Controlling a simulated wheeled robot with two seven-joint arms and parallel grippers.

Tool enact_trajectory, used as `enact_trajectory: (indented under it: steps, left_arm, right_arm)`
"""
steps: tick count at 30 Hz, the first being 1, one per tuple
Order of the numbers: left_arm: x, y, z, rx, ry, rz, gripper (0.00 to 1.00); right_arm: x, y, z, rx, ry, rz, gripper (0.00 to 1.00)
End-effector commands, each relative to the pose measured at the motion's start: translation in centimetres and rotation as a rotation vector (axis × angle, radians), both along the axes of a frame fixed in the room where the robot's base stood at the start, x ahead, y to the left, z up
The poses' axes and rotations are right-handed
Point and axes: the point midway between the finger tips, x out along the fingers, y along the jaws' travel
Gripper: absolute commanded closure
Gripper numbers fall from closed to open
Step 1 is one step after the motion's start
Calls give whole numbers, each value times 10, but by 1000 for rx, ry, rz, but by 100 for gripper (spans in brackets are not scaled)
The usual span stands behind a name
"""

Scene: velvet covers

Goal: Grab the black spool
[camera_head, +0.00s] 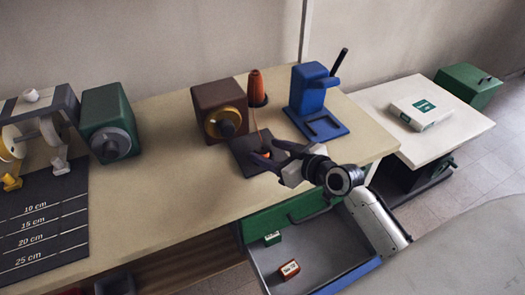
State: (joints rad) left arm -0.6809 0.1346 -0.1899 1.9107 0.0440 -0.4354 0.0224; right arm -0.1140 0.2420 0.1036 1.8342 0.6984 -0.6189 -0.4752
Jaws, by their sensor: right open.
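I cannot clearly make out a separate black spool. Dark round parts show as the hub (227,124) in the gold ring on the brown box (218,98) and the hub (113,147) on the green box's grey disc. My right gripper (268,153) is open over the dark plate (245,143) in front of the brown box. A small orange bit shows between its fingers; I cannot tell what it is. An orange cone (256,86) stands behind, with an orange thread running down toward the plate. My left gripper is not in view.
A blue stand (311,88) with a black rod is right of the gripper. A green box (104,107), a spool device (38,122) and a marked black mat (42,235) are left. An open drawer (340,238) below holds small boxes. The table's middle (165,185) is clear.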

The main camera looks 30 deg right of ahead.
Motion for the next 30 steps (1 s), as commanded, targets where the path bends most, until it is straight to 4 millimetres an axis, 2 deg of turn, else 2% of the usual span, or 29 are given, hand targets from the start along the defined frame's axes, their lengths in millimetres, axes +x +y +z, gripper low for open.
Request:
enact_trajectory:
  steps: [3,10,18,26,30]
  left_arm:
    - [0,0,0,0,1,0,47]
    - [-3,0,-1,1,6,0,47]
    - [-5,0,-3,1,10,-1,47]
    - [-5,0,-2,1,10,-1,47]
    - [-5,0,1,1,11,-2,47]
  right_arm:
    - [8,2,-3,0,0,0,45]
    - [9,2,-4,-1,1,0,45]
    - [8,2,-4,-1,1,0,89]
    - [8,2,-1,-2,0,1,89]
    - [9,2,17,-3,-4,2,89]
